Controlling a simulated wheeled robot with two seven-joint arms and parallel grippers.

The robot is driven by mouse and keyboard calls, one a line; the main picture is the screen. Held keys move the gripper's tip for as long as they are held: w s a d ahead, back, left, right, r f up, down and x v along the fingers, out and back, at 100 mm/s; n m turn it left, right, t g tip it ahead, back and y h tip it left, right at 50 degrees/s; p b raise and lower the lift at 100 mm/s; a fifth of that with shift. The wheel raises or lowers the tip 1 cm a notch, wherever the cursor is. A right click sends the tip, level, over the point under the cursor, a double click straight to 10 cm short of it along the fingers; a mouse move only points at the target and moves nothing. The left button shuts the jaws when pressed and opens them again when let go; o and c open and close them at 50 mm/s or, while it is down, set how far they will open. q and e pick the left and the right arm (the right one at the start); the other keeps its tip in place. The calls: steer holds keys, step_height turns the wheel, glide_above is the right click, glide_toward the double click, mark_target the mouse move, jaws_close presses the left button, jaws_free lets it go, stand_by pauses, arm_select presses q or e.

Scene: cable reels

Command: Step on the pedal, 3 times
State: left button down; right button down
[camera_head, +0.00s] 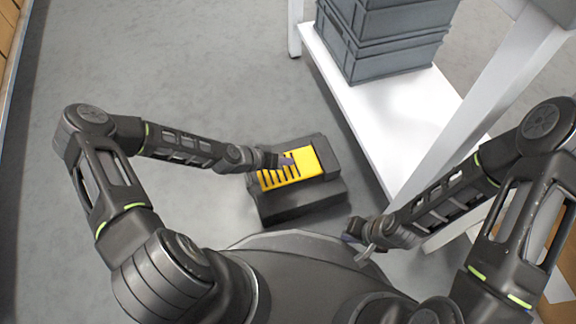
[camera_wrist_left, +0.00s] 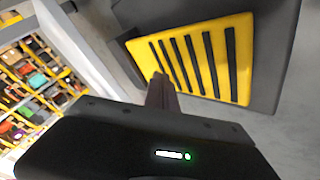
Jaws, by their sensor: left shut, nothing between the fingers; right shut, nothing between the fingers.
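The pedal (camera_head: 312,166) is a yellow ribbed plate set in a dark grey housing (camera_head: 305,200) on the floor, in the middle of the head view. My left gripper (camera_head: 287,161) is shut and empty, with its tip over the yellow plate. The left wrist view shows the shut fingers (camera_wrist_left: 161,92) in front of the slotted yellow plate (camera_wrist_left: 220,52); I cannot tell whether they touch it. My right gripper (camera_head: 352,236) is shut and empty, low beside my base, to the right of and nearer than the pedal.
A white bench (camera_head: 395,125) with a low shelf stands right of the pedal. Grey stacked crates (camera_head: 385,45) sit on that shelf. Shelving with coloured items (camera_wrist_left: 35,85) shows in the left wrist view. Open grey floor (camera_head: 190,70) lies left of and beyond the pedal.

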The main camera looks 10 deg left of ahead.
mark_target(289, 167)
arm_select(q)
steer(key=shift+f, duration=0.1)
steer(key=shift+f+b, duration=0.35)
steer(key=shift+b, duration=0.1)
steer(key=shift+f+b, duration=1.1)
steer(key=shift+f, duration=0.15)
stand_by(1.3)
steer(key=shift+r, duration=0.1)
steer(key=shift+r+p, duration=1.15)
steer(key=shift+r, duration=0.45)
steer(key=shift+r+p, duration=1.85)
steer(key=shift+r, duration=0.65)
